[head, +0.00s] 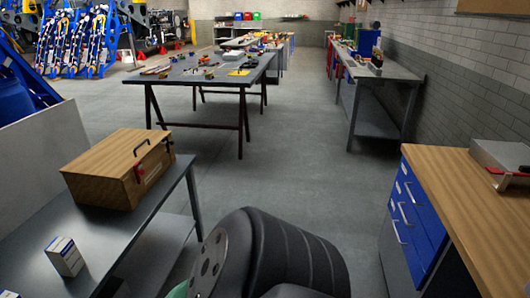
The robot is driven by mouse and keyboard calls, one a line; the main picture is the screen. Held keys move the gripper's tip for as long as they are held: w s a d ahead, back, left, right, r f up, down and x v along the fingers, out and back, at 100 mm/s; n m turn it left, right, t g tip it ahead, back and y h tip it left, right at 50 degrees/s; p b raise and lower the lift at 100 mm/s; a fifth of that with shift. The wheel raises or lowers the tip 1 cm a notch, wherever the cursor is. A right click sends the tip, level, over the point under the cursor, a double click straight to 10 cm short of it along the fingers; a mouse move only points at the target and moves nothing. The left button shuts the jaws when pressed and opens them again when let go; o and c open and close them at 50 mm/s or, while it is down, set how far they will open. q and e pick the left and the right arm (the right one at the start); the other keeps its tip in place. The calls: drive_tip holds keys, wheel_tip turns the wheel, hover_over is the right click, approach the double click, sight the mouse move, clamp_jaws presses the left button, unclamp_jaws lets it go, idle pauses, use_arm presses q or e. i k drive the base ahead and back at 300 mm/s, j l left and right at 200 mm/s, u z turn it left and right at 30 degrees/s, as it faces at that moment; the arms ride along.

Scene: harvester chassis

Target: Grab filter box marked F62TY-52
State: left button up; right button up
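A small white box with a blue panel (65,257) stands on the dark metal table (120,229) at the lower left. Its marking is too small to read, so I cannot tell whether it is F62TY-52. The edge of another small whitish box (9,294) shows at the bottom left corner, mostly cut off by the frame. Neither of my grippers is in view.
A wooden case (118,168) with a dark handle sits farther back on the same table. A wooden-topped blue drawer cabinet (425,205) stands at the right. A tool-covered table (205,72) is behind. The grey floor (300,170) between is clear.

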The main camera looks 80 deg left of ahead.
sight(62, 253)
drive_tip(key=u, duration=4.3)
